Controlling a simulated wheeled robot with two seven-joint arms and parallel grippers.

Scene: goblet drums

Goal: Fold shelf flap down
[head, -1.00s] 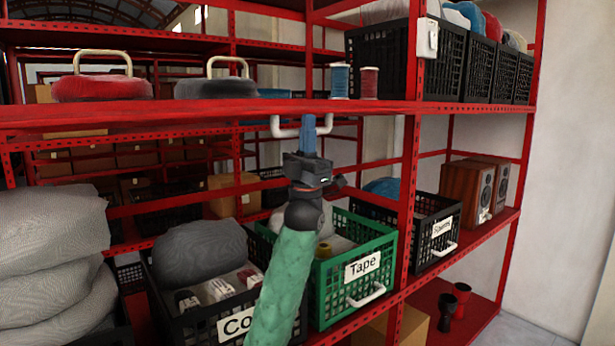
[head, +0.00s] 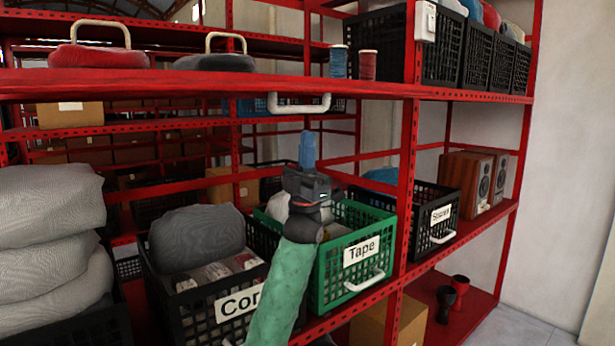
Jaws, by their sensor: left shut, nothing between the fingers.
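A white handle (head: 300,104) hangs just under the front edge of the long red upper shelf board (head: 180,85). The board lies about level, and I cannot tell the flap apart from it. My left gripper (head: 307,136) points up below the handle, with its blue fingers shut and empty. A gap shows between the fingertips and the handle. My green-sleeved left forearm comes up from the bottom and hides part of the crates behind. My right gripper is not in view.
A green Tape crate (head: 325,290) and a black crate (head: 178,315) stand on the shelf below. Two cushion-like items with handles and two thread spools (head: 367,66) sit on the upper board. A red upright (head: 406,180) stands right of my gripper.

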